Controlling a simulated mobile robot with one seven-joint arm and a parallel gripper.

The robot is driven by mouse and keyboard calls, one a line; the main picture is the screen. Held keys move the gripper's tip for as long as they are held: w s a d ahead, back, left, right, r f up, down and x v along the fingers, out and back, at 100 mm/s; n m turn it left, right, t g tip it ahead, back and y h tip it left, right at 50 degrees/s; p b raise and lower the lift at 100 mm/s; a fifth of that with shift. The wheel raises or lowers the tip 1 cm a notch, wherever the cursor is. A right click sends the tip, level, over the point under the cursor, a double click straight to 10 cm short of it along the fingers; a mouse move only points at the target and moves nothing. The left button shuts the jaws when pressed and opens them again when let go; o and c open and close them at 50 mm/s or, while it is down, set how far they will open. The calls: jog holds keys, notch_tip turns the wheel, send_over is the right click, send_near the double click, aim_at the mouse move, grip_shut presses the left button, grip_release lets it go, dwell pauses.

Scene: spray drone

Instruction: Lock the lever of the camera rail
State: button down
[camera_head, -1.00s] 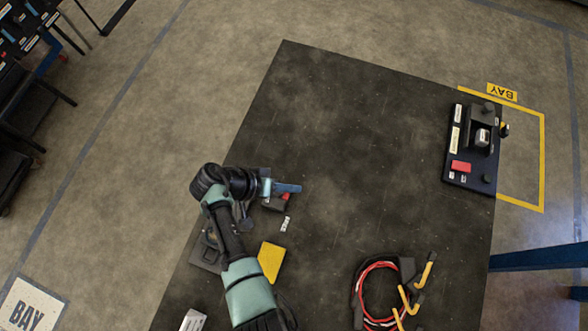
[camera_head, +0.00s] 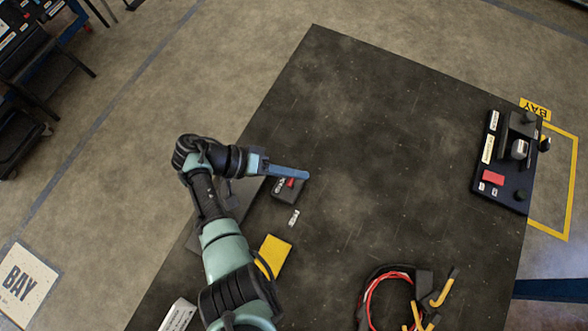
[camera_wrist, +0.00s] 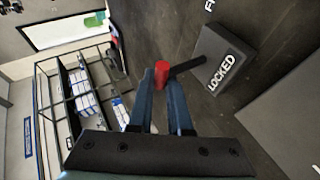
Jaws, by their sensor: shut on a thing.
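The camera rail's lever has a red knob (camera_wrist: 161,74) on a dark arm (camera_wrist: 186,66). In the wrist view the arm reaches from the knob to a dark block (camera_wrist: 222,62) marked LOCKED. My gripper (camera_wrist: 161,88), with its blue fingers, is shut on the red knob. In the head view my gripper (camera_head: 290,173) lies above the dark block (camera_head: 288,192), and a bit of the red knob (camera_head: 291,182) shows just below the fingers. My arm and fingers hide part of the rail there.
A small white label (camera_head: 293,217) and a yellow piece (camera_head: 274,256) lie near my arm. A red cable coil with yellow hooks (camera_head: 367,298) is at the lower right. A dark panel device (camera_head: 481,193) stands at the table's right edge. The table's middle (camera_head: 390,150) is clear.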

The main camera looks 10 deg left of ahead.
jog(key=shift+s+f, duration=0.1)
jog(key=c, duration=0.8)
grip_release()
jog(key=shift+c, duration=0.2)
jog(key=shift+a, duration=0.1)
jog(key=shift+a+r, duration=0.3)
jog(key=shift+a, duration=0.05)
jog(key=p+v, duration=0.1)
jog(key=v, duration=1.1)
